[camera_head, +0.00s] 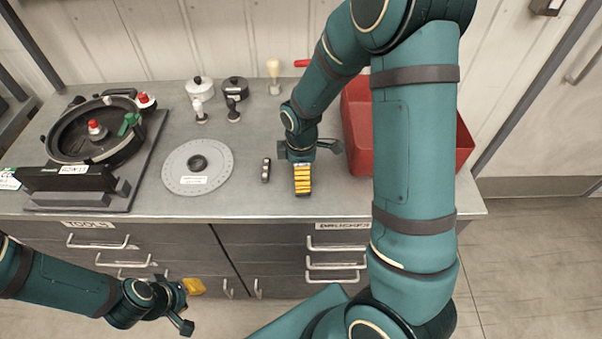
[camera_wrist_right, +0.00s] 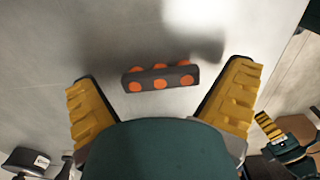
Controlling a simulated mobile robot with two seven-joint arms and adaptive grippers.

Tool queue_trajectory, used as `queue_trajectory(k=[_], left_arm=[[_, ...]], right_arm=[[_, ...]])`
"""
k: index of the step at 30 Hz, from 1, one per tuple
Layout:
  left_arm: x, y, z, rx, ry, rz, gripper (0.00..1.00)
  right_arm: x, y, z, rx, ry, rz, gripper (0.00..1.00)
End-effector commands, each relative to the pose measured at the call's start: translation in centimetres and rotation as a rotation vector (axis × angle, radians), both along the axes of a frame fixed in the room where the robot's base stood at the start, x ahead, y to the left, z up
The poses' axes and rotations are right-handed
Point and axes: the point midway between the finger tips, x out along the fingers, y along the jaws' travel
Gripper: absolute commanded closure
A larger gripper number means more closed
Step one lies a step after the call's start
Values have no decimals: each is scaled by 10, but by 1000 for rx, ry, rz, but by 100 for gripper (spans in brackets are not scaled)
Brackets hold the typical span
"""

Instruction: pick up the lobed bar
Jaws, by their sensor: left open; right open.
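The lobed bar (camera_head: 266,169) is a small dark piece lying on the grey worktop, to the right of the round grey plate. In the right wrist view the bar (camera_wrist_right: 160,78) shows orange round spots and lies across the gap between my yellow fingers, beyond their tips. My right gripper (camera_head: 303,179) is open and empty, over the worktop just right of the bar and apart from it. Its second finger is hidden in the head view. My left gripper (camera_head: 186,303) is open and empty, low in front of the drawers.
A round grey plate (camera_head: 215,171) lies left of the bar. A red bin (camera_head: 357,127) stands behind my right arm. A black round housing (camera_head: 72,154) on a board fills the left end. Lidded pots (camera_head: 199,88) and small knobs stand at the back. The worktop before the bar is clear.

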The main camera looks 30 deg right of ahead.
Motion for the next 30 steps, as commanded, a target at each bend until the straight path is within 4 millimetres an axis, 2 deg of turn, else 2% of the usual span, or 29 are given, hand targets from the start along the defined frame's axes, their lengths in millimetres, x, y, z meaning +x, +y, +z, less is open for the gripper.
queue_trajectory(k=[4, 5, 9, 10, 20, 23, 30], left_arm=[[0, 0, 0, 0, 0, 0, 64], [0, 0, 0, 0, 0, 0, 64], [0, 0, 0, 0, 0, 0, 64], [0, 0, 0, 0, 0, 0, 64], [0, 0, 1, 0, -1, 0, 64], [1, 0, 3, 0, -2, 2, 64], [4, 1, 12, 2, -8, 6, 64]], right_arm=[[0, 0, 0, 0, 0, 0, 0], [0, 0, 0, 0, 0, 0, 4], [0, 0, 0, 0, 0, 0, 53], [0, 0, 0, 0, 0, 0, 58], [0, 0, 3, 0, -1, 0, 58], [1, 0, 14, 1, -3, 0, 58], [1, 0, 60, 1, -5, 0, 58]])
